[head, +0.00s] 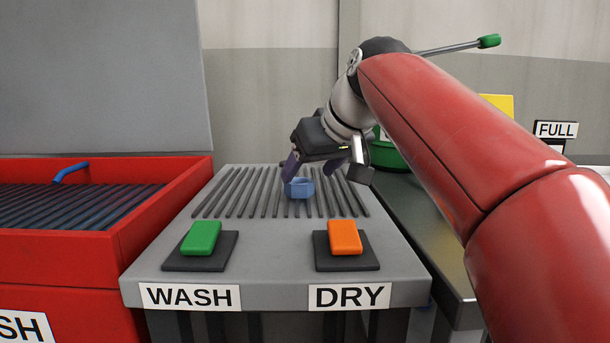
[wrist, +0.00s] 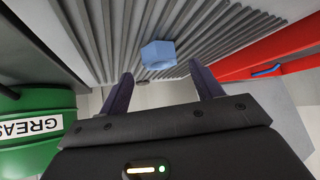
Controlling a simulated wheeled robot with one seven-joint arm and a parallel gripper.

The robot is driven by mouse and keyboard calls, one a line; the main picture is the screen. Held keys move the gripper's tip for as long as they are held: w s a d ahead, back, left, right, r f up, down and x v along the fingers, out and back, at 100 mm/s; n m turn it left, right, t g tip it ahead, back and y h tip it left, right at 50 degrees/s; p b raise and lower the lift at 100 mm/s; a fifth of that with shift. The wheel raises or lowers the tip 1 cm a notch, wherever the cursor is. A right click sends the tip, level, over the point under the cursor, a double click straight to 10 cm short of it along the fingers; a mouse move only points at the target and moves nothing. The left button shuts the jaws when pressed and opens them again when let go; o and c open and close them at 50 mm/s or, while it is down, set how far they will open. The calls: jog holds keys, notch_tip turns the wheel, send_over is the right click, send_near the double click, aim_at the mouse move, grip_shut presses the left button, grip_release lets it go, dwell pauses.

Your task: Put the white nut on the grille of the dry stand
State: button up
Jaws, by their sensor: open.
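A blue nut (head: 299,188) rests on the ribbed grille (head: 236,195) of the grey stand (head: 270,262) with the WASH and DRY labels. I see no white nut. My gripper (head: 318,170) is open above the grille, right by the blue nut. In the wrist view the blue nut (wrist: 158,54) shows just beyond and between the two spread fingertips (wrist: 161,78), with nothing held. Whether a finger touches the nut cannot be told.
A green button (head: 201,237) and an orange button (head: 345,237) stand at the stand's front. A red wash tub (head: 130,215) with a blue handle (head: 70,171) is at left. A green GREASE container (wrist: 35,125) and a dark counter (head: 425,210) are on the other side.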

jog(key=p+v, duration=0.1)
jog(key=v, duration=0.7)
jog(key=shift+s+r, duration=0.1)
